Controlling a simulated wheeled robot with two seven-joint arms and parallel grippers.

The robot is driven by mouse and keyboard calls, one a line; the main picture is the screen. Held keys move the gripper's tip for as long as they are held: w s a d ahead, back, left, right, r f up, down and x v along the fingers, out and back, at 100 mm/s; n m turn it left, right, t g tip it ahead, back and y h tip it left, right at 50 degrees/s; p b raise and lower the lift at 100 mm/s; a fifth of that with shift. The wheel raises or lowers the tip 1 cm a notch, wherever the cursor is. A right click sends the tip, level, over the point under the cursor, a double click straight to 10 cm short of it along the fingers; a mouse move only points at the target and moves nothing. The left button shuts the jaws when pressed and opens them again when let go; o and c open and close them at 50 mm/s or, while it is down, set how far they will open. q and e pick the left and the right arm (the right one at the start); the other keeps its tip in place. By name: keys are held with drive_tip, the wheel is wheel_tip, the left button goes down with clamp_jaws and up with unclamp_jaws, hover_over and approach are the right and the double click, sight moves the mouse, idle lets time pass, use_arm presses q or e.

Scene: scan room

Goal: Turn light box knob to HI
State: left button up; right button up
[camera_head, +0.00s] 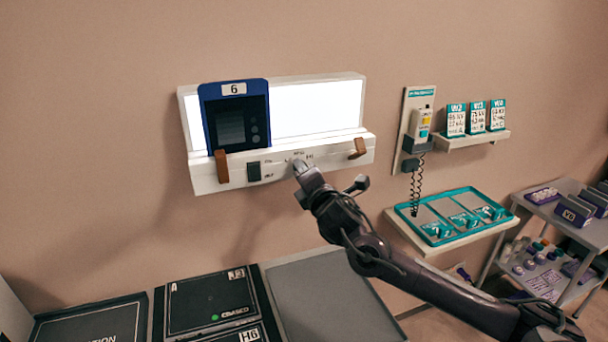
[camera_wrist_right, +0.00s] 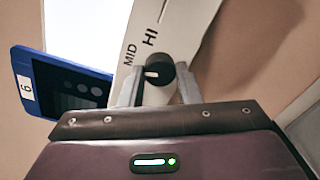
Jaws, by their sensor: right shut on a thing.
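The light box (camera_head: 318,108) hangs on the wall with its white panel lit. Its black knob (camera_wrist_right: 160,73) sits on the white front ledge, beside the printed words MID and HI. My right gripper (camera_wrist_right: 159,88) is shut on the knob, one finger on each side. A white mark shows on the knob's face; I cannot tell exactly which label it points to. In the head view my right gripper (camera_head: 299,164) reaches the ledge from below and hides most of the knob. My left gripper is not in view.
A blue-framed film marked 6 (camera_head: 236,118) stands on the light box's left part. A black switch (camera_head: 254,171) and brown clips (camera_head: 222,166) are on the ledge. To the right are a handset holder (camera_head: 418,130), a teal tray (camera_head: 452,214) and a cart (camera_head: 565,225).

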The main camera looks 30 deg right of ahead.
drive_tip(key=shift+m+p, duration=1.9)
drive_tip(key=shift+m, duration=5.8)
drive_tip(key=o, duration=1)
drive_tip(key=shift+c, duration=0.2)
